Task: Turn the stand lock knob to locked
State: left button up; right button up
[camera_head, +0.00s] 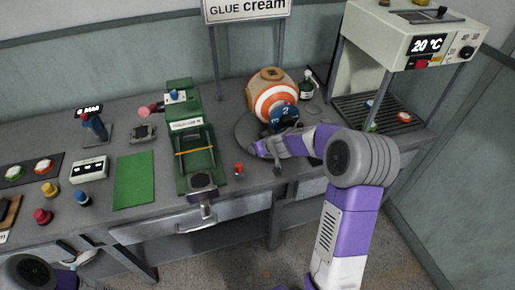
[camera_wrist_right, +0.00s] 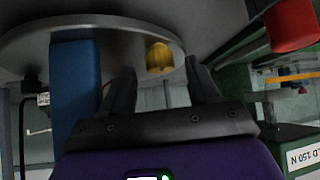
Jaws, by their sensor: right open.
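The ball stand has a round grey base (camera_head: 246,130) under an orange and white ball (camera_head: 271,97). In the right wrist view the base (camera_wrist_right: 25,42) shows as a grey disc, with a yellow knob (camera_wrist_right: 159,57) at its rim, which I take as the lock knob. My right gripper (camera_wrist_right: 160,85) is open, with the knob between and beyond its two fingertips; I see no contact. In the head view my right gripper (camera_head: 268,148) is at the stand's front and hides the knob. No lock mark is readable. My left gripper (camera_head: 82,258) is low at the left edge, its jaws unclear.
A green press (camera_head: 190,140) stands left of the stand. A blue post (camera_wrist_right: 75,90) stands left of the fingers. A dispenser (camera_head: 415,45) is at right.

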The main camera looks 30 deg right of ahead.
jog(key=shift+x, duration=0.9)
jog(key=shift+c, duration=0.2)
jog(key=c, duration=1)
